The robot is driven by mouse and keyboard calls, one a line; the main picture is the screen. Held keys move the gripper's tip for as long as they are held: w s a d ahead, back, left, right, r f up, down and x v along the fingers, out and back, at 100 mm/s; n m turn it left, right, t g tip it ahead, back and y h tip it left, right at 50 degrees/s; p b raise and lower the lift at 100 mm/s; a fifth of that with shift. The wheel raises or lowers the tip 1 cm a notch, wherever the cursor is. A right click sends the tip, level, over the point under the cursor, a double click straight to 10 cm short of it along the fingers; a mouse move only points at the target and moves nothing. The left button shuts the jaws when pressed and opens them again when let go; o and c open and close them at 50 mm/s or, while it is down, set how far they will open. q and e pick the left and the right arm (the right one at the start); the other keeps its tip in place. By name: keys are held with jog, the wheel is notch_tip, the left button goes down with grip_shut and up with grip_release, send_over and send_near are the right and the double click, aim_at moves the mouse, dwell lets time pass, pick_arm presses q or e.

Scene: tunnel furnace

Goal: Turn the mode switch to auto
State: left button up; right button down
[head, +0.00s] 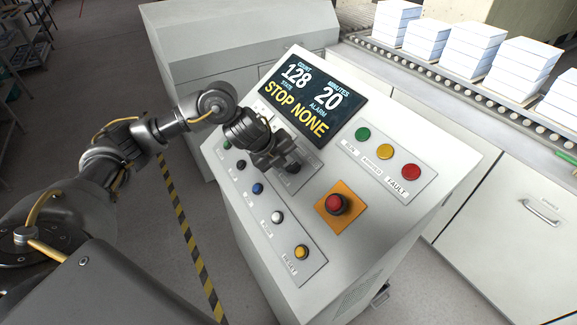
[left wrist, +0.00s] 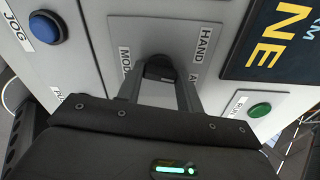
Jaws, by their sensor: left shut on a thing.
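The mode switch shows in the left wrist view as a black knob (left wrist: 158,68) on a grey plate (left wrist: 150,30). The plate reads "HAND" and the start of words like "MODE" and "A"; my gripper covers the rest. My left gripper (left wrist: 159,80) is shut on the knob, with one finger on each side. In the head view my left gripper (head: 288,165) is at the switch plate, just below the display, and hides most of the knob. I cannot tell which way the knob points. My right gripper is not in view.
The sloped panel has a display (head: 312,98) reading "128", "20", "STOP" and "NONE". A red emergency button (head: 336,204) on an orange plate sits right of the gripper. Several push buttons, such as the yellow one (head: 302,251), run along the left. Green, yellow and red lamps (head: 411,172) are at right.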

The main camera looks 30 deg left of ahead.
pick_arm(q)
jog(key=shift+m+b, duration=0.9)
jog(key=shift+m, duration=1)
jog(key=o, duration=1)
jog(key=v, duration=1)
jog(key=shift+s+r, duration=0.1)
jog(key=shift+r, duration=0.3)
